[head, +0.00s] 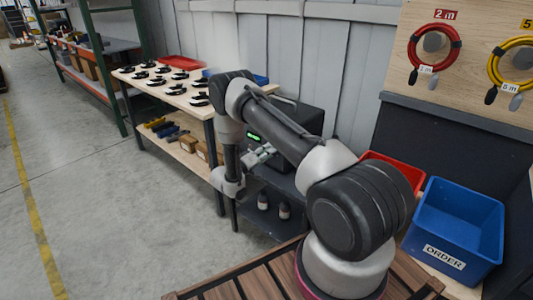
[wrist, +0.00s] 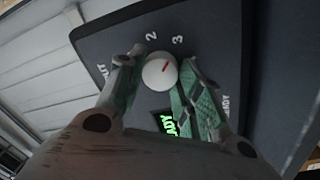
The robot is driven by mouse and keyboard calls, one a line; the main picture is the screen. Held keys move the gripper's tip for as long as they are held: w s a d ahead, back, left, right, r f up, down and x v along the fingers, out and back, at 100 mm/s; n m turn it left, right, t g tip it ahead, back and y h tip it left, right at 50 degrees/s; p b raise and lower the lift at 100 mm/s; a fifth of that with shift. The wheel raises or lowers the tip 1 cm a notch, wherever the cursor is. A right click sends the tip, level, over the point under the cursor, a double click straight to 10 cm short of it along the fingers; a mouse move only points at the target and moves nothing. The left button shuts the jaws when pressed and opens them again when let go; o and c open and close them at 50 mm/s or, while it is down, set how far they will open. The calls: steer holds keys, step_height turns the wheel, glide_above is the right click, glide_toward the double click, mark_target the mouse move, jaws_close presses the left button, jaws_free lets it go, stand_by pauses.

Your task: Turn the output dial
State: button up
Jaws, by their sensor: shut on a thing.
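The output dial (wrist: 158,75) is a round pale knob with a short red mark, on a dark panel (wrist: 215,50) in the wrist view. The red mark points up and right, roughly toward the printed 3. A printed 2 stands left of the 3, and part of a label shows at far left. My gripper (wrist: 158,80) has its green-padded fingers on both sides of the dial and is shut on it. In the head view my gripper (head: 258,155) is at the front of a dark machine (head: 300,118); the dial is not distinguishable there.
A lit green READY display (wrist: 167,124) is below the dial. Two small bottles (head: 273,206) stand on the shelf under the machine. A table of dark parts (head: 170,82) is to the left. A blue ORDER bin (head: 458,225) and a red bin (head: 400,165) are at right.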

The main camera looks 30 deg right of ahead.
steer(key=shift+s+f, duration=0.1)
steer(key=o, duration=1)
steer(key=shift+o, duration=0.2)
steer(key=v, duration=1.2)
